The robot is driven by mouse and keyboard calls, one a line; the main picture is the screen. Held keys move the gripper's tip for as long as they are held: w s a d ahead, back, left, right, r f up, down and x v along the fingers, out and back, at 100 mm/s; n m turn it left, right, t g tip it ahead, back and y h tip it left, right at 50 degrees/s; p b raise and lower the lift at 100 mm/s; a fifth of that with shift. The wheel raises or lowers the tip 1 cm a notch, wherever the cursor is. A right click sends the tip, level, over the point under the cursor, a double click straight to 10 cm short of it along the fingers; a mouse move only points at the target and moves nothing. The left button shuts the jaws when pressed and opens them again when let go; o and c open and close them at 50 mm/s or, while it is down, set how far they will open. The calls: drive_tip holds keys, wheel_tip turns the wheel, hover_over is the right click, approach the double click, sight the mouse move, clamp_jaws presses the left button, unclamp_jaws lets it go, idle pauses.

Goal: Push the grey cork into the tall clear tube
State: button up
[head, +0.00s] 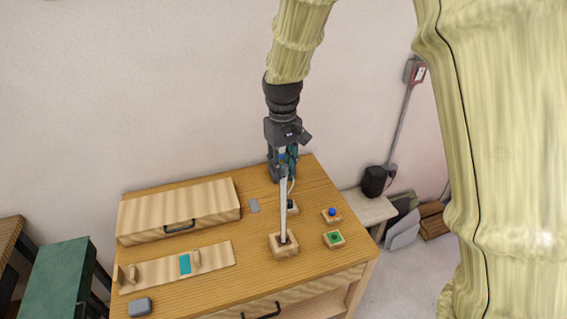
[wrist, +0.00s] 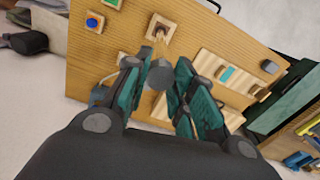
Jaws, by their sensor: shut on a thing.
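The tall clear tube (head: 284,215) stands upright in a square wooden block (head: 285,252) near the front of the table. The block also shows in the wrist view (wrist: 160,26), with the tube partly hidden. My gripper (head: 287,166) is at the back of the table in the head view, behind the tube's top. In the wrist view, my gripper (wrist: 160,82) is shut on the grey cork (wrist: 160,74), a short round piece between the teal fingertips. The cork lies in line with the tube there. I cannot tell whether they touch. The head view does not show the cork clearly.
A wooden box with a handle (head: 180,210) and a slotted board (head: 215,257) lie left. A dark grey block (head: 140,307) is at front left.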

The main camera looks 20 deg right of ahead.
drive_tip(key=shift+f, duration=0.25)
drive_tip(key=o, duration=0.4)
drive_tip(key=shift+o, duration=0.2)
drive_tip(key=shift+r+p, duration=0.4)
drive_tip(key=shift+r, duration=1.05)
wheel_tip(320, 180, up, 8)
idle(0.6)
